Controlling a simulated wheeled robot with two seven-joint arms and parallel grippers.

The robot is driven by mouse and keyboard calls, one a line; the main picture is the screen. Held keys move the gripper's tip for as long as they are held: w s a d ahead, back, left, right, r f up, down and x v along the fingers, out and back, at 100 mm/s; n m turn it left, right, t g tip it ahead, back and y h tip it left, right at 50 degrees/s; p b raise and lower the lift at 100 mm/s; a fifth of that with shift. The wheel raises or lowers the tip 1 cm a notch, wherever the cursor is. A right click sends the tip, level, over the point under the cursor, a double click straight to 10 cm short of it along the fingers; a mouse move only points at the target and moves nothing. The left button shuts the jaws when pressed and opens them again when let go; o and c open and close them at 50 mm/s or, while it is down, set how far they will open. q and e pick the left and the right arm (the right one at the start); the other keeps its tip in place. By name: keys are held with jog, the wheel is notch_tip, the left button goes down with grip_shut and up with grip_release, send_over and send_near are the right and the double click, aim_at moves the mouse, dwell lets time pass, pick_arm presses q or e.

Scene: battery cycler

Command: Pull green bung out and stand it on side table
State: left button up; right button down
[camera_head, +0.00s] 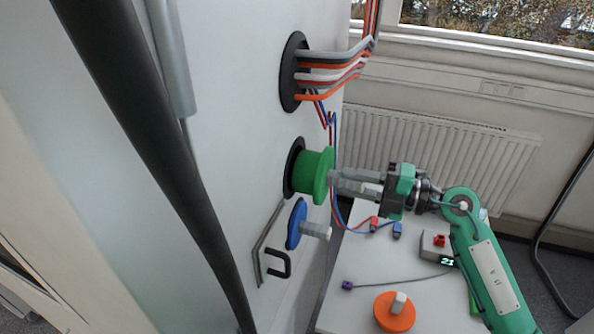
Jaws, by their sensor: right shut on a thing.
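The green bung (315,174) sits in a black-rimmed port on the white cabinet wall, its flange standing out from the port. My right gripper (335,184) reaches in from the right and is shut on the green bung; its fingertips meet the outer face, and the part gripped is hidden. The side table (345,300) is a light-topped surface below, beside the cabinet. My left gripper is not in view.
A blue bung (296,224) with a grey handle and a black hook sit below the port.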

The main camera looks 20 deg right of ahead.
jog(key=shift+v, duration=0.9)
jog(key=shift+r, duration=0.1)
